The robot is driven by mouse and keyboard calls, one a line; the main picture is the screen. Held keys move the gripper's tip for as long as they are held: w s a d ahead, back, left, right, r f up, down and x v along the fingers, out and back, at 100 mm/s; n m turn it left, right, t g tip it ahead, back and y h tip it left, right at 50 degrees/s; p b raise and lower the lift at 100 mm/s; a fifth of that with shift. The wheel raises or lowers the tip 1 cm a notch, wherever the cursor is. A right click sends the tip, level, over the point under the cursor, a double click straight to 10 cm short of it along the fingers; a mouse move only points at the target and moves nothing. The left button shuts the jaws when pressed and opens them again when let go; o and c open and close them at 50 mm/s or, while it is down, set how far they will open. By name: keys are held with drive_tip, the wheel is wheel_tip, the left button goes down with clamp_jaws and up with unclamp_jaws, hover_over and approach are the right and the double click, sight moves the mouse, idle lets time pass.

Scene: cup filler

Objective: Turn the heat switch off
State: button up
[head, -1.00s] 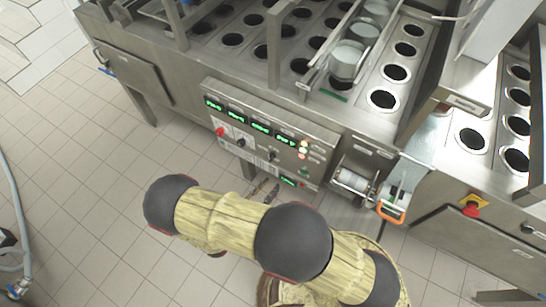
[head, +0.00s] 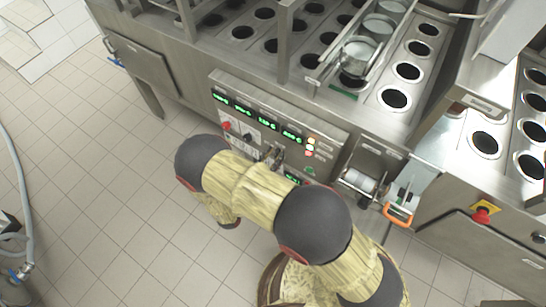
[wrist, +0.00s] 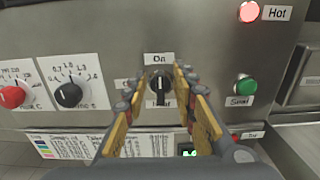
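The heat switch (wrist: 159,93) is a black knob on the grey control panel, in the middle of the wrist view. It stands upright, toward the "On" label above it; the "Heat" label below is partly covered. My gripper (wrist: 158,86) is open, one finger on each side of the knob. I cannot tell whether the fingertips touch the knob or panel. In the head view my gripper (head: 274,154) is at the front of the control panel (head: 325,143), and the switch is hidden there.
A black dial (wrist: 70,92) and a red knob (wrist: 12,96) are left of the switch. A green button (wrist: 245,86) and a lit red lamp (wrist: 249,12) are on the right. An orange handle (head: 398,215) sticks out right of the panel.

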drive_tip(key=c, duration=0.3)
drive_tip(key=c, duration=0.4)
clamp_jaws()
